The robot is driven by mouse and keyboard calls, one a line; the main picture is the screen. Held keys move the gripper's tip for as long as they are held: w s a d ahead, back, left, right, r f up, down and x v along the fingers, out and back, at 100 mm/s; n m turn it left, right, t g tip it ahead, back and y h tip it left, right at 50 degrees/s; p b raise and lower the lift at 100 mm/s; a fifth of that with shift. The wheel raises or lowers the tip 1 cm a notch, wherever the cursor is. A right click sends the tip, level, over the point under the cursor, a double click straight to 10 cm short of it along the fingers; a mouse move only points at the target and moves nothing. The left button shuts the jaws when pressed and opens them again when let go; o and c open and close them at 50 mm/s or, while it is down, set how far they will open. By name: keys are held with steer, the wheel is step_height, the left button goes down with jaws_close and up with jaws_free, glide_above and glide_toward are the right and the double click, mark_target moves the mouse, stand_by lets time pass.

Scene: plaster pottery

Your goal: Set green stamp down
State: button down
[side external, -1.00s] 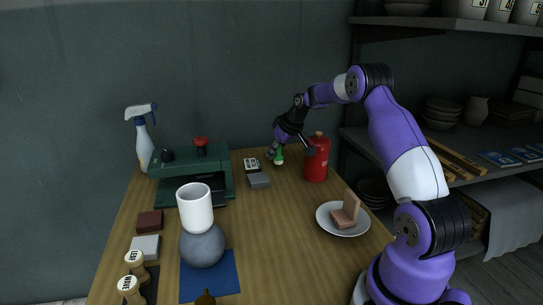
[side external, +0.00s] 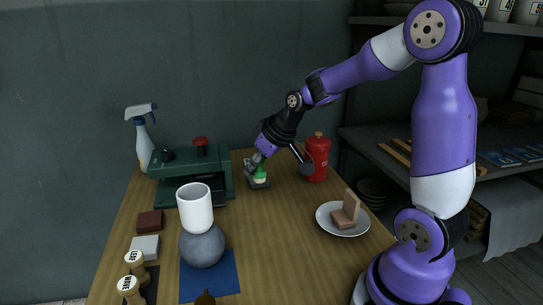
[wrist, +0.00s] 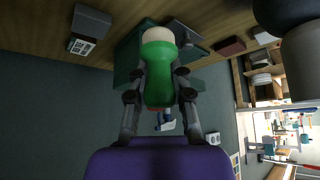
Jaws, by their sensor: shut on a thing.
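A red canister (side external: 317,158) stands just right of my gripper. A green press (side external: 195,172) is to the left, with a spray bottle (side external: 142,140) behind it. A white cup (side external: 194,210) rests on a grey ball. A plate (side external: 325,221) lies at the right. The table's middle is clear.

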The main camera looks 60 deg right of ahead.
steer(key=shift+s+a+f, duration=0.65)
steer(key=shift+f, duration=0.2)
step_height(320, 180, down, 9)
steer(key=shift+r, duration=0.15)
steer(key=c, duration=0.8)
jaws_free()
